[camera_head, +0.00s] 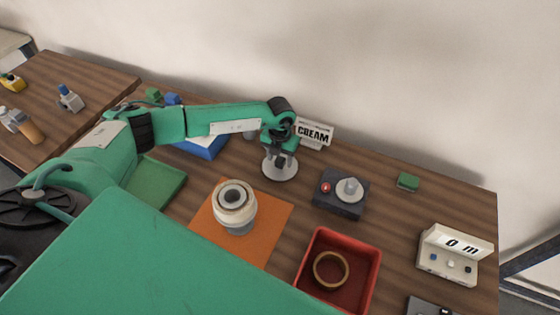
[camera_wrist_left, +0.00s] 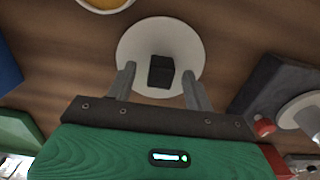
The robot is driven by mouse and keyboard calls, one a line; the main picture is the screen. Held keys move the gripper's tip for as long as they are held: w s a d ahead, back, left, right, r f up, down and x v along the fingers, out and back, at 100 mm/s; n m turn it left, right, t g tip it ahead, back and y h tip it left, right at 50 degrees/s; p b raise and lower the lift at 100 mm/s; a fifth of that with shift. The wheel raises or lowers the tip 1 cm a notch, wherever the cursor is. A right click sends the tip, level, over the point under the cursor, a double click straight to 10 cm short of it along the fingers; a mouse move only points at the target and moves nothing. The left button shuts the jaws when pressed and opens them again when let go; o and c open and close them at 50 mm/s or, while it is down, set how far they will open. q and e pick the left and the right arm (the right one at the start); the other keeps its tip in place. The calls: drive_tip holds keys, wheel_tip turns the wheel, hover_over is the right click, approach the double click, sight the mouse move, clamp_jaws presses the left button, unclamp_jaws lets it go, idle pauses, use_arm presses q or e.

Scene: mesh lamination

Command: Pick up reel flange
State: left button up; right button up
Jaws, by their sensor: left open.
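The reel flange appears to be the pale round disc (camera_head: 280,172) with a small dark block at its middle, lying flat on the wooden table. In the left wrist view the disc (camera_wrist_left: 138,45) shows below the jaws, its dark block (camera_wrist_left: 161,72) between the two fingers. My left gripper (camera_head: 281,158) is open and empty over the disc; its fingertips (camera_wrist_left: 159,71) stand on either side of the block. My right gripper is not in view.
A white-and-grey reel (camera_head: 235,198) stands on an orange mat (camera_head: 272,218) left of the disc. A dark device (camera_head: 326,201) with a red button stands to its right. A "CREAM" sign (camera_head: 314,134) is behind. A red tray (camera_head: 318,244) holds a tan ring (camera_head: 344,279).

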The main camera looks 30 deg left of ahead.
use_arm(q)
drive_tip(key=shift+f, duration=0.7)
drive_tip(key=c, duration=1.1)
drive_tip(key=shift+r, duration=0.1)
